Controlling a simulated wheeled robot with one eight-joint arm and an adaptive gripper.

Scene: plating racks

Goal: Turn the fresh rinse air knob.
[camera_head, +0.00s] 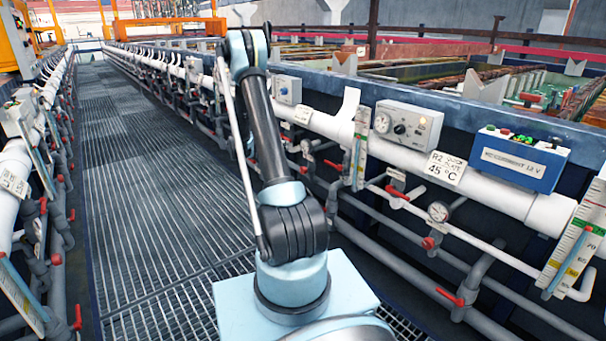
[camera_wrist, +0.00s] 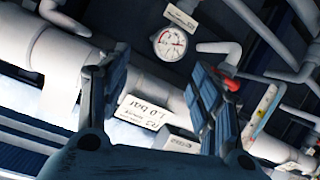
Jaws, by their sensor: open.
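In the wrist view my gripper (camera_wrist: 163,62) is open, with nothing between its two dark fingers. A red knob (camera_wrist: 229,83) on a grey pipe fitting shows just beyond the right finger, partly hidden by it. A round white gauge (camera_wrist: 169,44) lies beyond the fingertips. I cannot read which knob is the fresh rinse air one. In the head view a round gauge (camera_head: 438,211) has a red knob (camera_head: 428,243) below it. My gripper is not visible there.
White pipes (camera_head: 400,155) and grey pipes with red valve handles run along both sides of the grated walkway (camera_head: 150,190). A grey control box (camera_head: 407,124) and a blue box (camera_head: 520,160) stand along the right rail. The walkway is clear ahead.

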